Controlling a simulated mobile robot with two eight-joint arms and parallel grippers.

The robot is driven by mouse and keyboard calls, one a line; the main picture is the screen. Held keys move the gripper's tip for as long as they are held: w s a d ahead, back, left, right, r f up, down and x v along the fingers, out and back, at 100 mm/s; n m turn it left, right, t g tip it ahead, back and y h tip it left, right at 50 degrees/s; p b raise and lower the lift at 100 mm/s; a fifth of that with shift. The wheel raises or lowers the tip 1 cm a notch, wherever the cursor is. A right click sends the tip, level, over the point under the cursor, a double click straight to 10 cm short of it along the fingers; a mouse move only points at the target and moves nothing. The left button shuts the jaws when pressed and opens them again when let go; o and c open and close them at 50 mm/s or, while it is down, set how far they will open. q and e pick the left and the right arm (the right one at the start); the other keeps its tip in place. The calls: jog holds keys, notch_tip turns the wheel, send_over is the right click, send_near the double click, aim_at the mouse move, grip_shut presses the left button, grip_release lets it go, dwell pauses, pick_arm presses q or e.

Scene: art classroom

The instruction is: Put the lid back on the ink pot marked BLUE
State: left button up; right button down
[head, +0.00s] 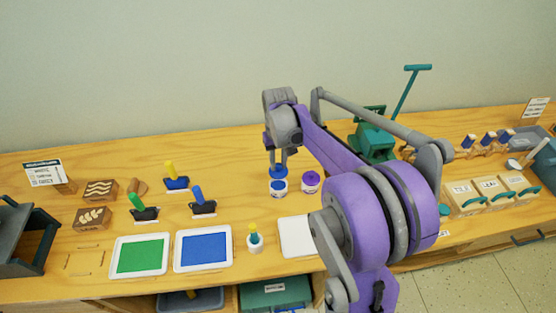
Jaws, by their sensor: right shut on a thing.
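My right gripper (279,164) reaches down at the middle of the table and is shut on a blue lid (278,172). The lid is right over a small white ink pot (279,188) with a label too small to read. I cannot tell whether the lid touches the pot's rim or is just above it. A second white pot with a purple lid (311,178) stands close to its right. My left gripper is not in view.
A green ink pad (140,256) and a blue ink pad (204,249) lie at front left, with several handled stamps behind them. A small bottle (255,240) and a white sheet (297,238) are in front. A teal press (373,142) stands behind my right arm.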

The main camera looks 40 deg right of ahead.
aim_at(278, 172)
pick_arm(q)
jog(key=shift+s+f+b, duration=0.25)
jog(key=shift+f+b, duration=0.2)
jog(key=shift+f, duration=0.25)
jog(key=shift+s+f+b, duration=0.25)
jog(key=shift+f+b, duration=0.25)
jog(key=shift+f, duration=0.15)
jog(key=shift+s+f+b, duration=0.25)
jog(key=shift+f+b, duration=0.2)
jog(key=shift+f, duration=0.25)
pick_arm(e)
jog(key=shift+f, duration=2.8)
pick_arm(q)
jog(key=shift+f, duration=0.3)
pick_arm(e)
jog(key=shift+f, duration=0.15)
jog(key=shift+c, duration=0.6)
grip_release()
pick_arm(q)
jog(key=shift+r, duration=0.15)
pick_arm(e)
jog(key=shift+r+p, duration=1.6)
jog(key=shift+r, duration=1.95)
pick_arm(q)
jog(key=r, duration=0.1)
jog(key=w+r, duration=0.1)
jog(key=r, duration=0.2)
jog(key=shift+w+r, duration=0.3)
